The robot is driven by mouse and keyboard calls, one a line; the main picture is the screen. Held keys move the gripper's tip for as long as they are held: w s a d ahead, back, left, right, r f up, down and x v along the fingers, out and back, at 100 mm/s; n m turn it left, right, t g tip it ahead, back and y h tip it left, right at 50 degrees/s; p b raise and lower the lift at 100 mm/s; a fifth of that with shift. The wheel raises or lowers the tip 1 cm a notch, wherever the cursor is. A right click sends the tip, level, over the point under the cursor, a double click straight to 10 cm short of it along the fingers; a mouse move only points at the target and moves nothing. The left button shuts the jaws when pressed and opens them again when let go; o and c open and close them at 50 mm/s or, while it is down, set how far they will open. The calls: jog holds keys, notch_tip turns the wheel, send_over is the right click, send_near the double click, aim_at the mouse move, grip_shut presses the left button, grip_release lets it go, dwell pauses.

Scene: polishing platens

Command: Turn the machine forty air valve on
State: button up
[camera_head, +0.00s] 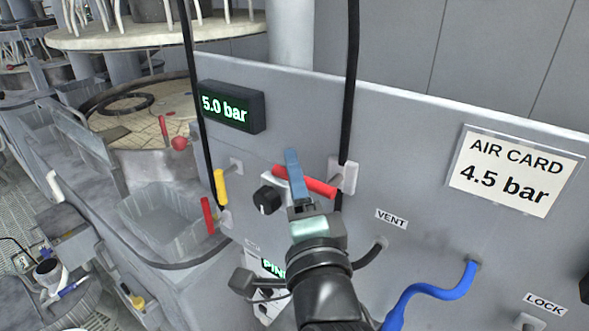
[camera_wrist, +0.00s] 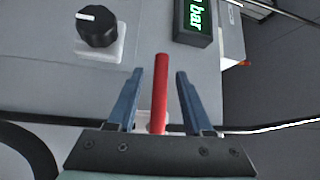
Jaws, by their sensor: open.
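A red lever handle (camera_head: 318,186) sticks out from a pale valve mount (camera_head: 343,174) on the grey panel, below and right of a display. No label naming it as machine forty's air valve is readable. My gripper (camera_head: 295,172) is open with its blue fingers at the lever. In the wrist view my gripper (camera_wrist: 159,74) has one finger on each side of the red lever (camera_wrist: 160,90), with a visible gap on both sides. The lever's far tip reaches past the fingertips. Its base is partly hidden behind the gripper body.
A display (camera_head: 230,106) reads 5.0 bar; an air card (camera_head: 513,170) reads 4.5 bar. A black knob (camera_head: 267,199) sits close left of my gripper. Yellow (camera_head: 220,187) and red (camera_head: 208,215) handles stand further left. Black hoses and a blue hose (camera_head: 430,292) hang nearby.

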jog(key=shift+w, duration=0.15)
jog(key=shift+c, duration=0.3)
grip_shut()
dwell(1.1)
